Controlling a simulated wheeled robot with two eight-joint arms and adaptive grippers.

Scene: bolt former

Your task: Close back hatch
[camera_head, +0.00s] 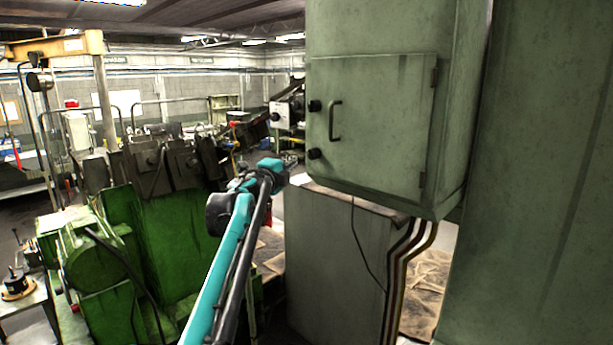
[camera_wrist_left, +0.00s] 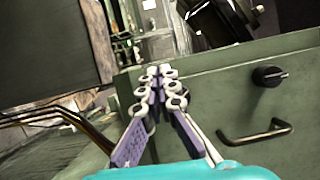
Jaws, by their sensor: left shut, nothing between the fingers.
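The hatch (camera_head: 385,125) is a grey-green metal door on a tall cabinet, with a bar handle (camera_head: 335,120), two black knobs on its left side and hinges on its right. It looks flush or nearly flush with the cabinet; I cannot tell if a small gap is left. My left gripper (camera_head: 291,160) is just left of the cabinet's lower left corner, partly hard to make out. In the left wrist view its fingers (camera_wrist_left: 160,74) are together and empty, in front of a green panel with a handle (camera_wrist_left: 256,132) and a knob (camera_wrist_left: 269,76). Contact cannot be told.
A green machine (camera_head: 165,240) stands at the left. A lower grey cabinet (camera_head: 335,255) is under the hatch cabinet, with cables (camera_head: 405,265) running down beside it. A large green panel (camera_head: 540,170) fills the right side. Open floor shows in the back left.

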